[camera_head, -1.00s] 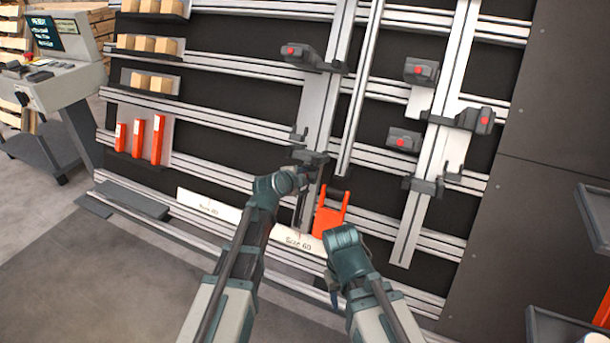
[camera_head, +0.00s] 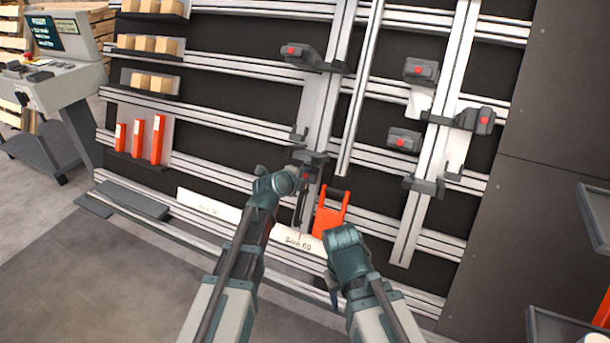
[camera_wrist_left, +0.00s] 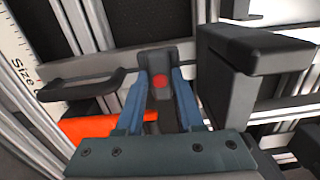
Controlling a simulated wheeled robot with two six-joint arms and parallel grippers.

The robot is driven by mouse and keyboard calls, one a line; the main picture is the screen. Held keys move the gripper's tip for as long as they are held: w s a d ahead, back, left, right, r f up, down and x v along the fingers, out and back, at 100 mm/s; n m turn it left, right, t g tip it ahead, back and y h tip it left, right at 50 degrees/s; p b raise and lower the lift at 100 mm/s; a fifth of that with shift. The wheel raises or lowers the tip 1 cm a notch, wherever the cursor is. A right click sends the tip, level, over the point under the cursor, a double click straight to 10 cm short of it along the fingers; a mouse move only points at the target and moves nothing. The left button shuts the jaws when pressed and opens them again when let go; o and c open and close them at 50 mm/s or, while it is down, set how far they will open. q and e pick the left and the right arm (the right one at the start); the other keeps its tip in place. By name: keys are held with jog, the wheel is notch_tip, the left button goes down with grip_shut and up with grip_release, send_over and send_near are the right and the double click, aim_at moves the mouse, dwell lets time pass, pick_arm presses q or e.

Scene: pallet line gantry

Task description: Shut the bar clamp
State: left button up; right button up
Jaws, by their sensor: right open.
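My left gripper (camera_head: 302,178) is at the lower end of a light vertical bar in the middle of the rack. A dark clamp block (camera_head: 310,156) sits there. In the left wrist view, my two blue fingers (camera_wrist_left: 161,85) press on either side of a dark grey clamp handle (camera_wrist_left: 159,66) with a red button; I see no gap at the fingertips. Further up the same bar is another dark clamp block with a red button (camera_head: 303,54). My right gripper (camera_head: 334,290) hangs low before the rack, empty, its fingers hard to make out.
An orange part (camera_head: 328,218) is just right of my left gripper; some orange shows in the left wrist view (camera_wrist_left: 95,128). More clamp blocks (camera_head: 472,120) sit on a bar to the right. A console (camera_head: 60,75) stands far left. The floor (camera_head: 110,265) at front left is clear.

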pick_arm(q)
jog(key=o, duration=0.3)
jog(key=p+v, duration=0.4)
jog(key=v, duration=0.5)
dwell(0.3)
